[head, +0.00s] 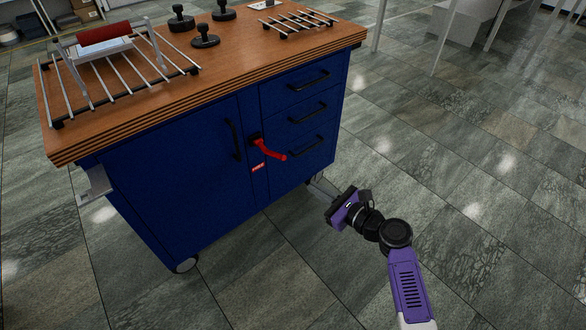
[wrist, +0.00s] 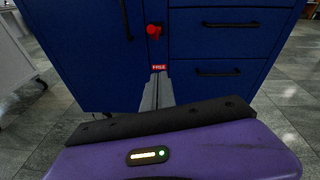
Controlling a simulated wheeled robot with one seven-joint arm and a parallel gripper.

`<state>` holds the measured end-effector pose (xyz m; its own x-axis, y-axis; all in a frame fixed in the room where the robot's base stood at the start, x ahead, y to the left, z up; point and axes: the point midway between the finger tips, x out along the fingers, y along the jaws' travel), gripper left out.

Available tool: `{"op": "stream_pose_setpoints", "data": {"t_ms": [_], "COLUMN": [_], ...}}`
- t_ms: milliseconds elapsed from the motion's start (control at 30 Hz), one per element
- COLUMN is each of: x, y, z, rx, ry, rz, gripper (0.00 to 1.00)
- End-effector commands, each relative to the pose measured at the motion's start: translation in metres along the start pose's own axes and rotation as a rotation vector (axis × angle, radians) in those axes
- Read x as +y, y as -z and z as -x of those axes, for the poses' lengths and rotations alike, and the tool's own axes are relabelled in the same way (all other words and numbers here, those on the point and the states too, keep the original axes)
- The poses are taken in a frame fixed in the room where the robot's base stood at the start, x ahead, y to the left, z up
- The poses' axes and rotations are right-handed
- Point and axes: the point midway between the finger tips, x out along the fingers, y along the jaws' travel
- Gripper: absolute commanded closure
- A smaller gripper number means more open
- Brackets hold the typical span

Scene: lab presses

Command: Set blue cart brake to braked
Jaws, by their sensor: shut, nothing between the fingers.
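The blue cart (head: 180,185) stands on the tiled floor with a wooden top. Its red brake lever (head: 268,150) is on the front, between the door and the drawers, and slopes down to the right. A small red label sits below it; in the wrist view the label (wrist: 159,67) reads FREE. The lever's red end (wrist: 153,32) shows above that label in the wrist view. My gripper (head: 318,187) is shut and empty, low and to the right of the lever, apart from it. In the wrist view the closed fingers (wrist: 158,85) point toward the cart front below the label.
Black bar handles stick out from the door (head: 233,140) and drawers (head: 308,80). Open floor lies right of the cart.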

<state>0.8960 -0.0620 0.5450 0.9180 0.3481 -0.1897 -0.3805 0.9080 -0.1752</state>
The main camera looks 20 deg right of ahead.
Motion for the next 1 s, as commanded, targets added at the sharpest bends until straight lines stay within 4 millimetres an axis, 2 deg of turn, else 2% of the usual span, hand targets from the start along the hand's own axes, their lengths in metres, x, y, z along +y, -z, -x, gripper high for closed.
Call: {"op": "stream_pose_setpoints", "data": {"t_ms": [167,600,733,1000], "x": [0.000,0.001,0.000,0.000], "y": [0.001,0.002,-0.022,-0.039], "z": [-0.018,-0.103,-0.104,-0.108], "rx": [-0.001,-0.002,-0.002,0.000], "ry": [-0.001,-0.001,0.000,0.000], "rz": [0.003,0.003,0.006,0.003], "gripper": [1.00,1.00,1.00,1.00]}}
